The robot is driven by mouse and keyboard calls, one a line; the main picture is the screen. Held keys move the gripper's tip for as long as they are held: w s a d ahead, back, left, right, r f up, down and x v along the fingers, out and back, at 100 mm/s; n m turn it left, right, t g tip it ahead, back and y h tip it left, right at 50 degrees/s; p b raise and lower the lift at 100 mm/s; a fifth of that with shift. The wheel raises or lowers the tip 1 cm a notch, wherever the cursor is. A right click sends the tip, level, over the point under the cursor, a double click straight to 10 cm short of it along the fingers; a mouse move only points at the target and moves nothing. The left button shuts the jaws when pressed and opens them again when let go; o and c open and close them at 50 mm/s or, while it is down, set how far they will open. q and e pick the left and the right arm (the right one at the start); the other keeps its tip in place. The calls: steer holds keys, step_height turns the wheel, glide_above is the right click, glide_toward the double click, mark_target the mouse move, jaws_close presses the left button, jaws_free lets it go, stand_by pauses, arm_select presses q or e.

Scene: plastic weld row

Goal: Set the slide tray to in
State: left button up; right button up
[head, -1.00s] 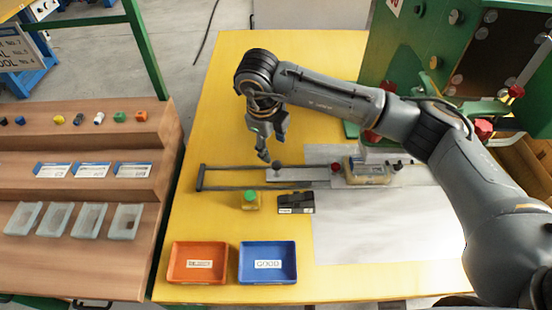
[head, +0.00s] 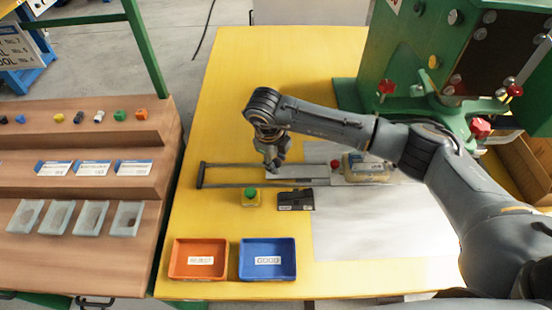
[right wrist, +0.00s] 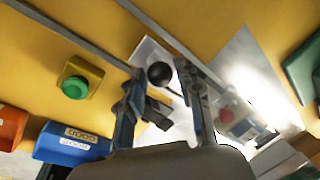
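The slide tray is a light metal plate (head: 312,171) between two dark rails (head: 225,185) on the yellow table. It also shows in the right wrist view (right wrist: 150,52), with a black ball knob (right wrist: 160,75) at its end. My right gripper (head: 272,162) is low over the tray's left end and hides the knob in the head view. In the right wrist view its two fingers (right wrist: 156,75) are apart, with the knob between their tips. Whether they touch it I cannot tell. My left gripper is not in view.
A yellow box with a green button (head: 250,197) and a black box (head: 295,199) stand in front of the rails. Orange (head: 176,270) and blue (head: 243,272) bins are nearer. A fixture with a red knob (head: 335,163) is at right, below a green machine (head: 375,105).

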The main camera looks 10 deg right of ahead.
jaws_close()
steer(key=b, duration=0.2)
glide_above(322, 172)
steer(key=shift+a+f, duration=0.1)
steer(key=shift+a, duration=0.2)
steer(key=shift+d, duration=0.25)
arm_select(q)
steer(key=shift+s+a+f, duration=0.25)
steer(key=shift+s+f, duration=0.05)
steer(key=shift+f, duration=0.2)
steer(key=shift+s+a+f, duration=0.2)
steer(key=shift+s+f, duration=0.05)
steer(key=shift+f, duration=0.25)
arm_select(e)
steer(key=o, duration=0.6)
jaws_free()
steer(key=shift+d, duration=0.15)
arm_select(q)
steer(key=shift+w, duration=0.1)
arm_select(e)
steer(key=shift+r, duration=0.35)
steer(key=r, duration=0.3)
steer(key=s+a+r, duration=0.1)
steer(key=r, duration=0.7)
steer(key=shift+s+a+r, duration=0.15)
steer(key=shift+s+a, duration=0.2)
steer(key=shift+s, duration=0.05)
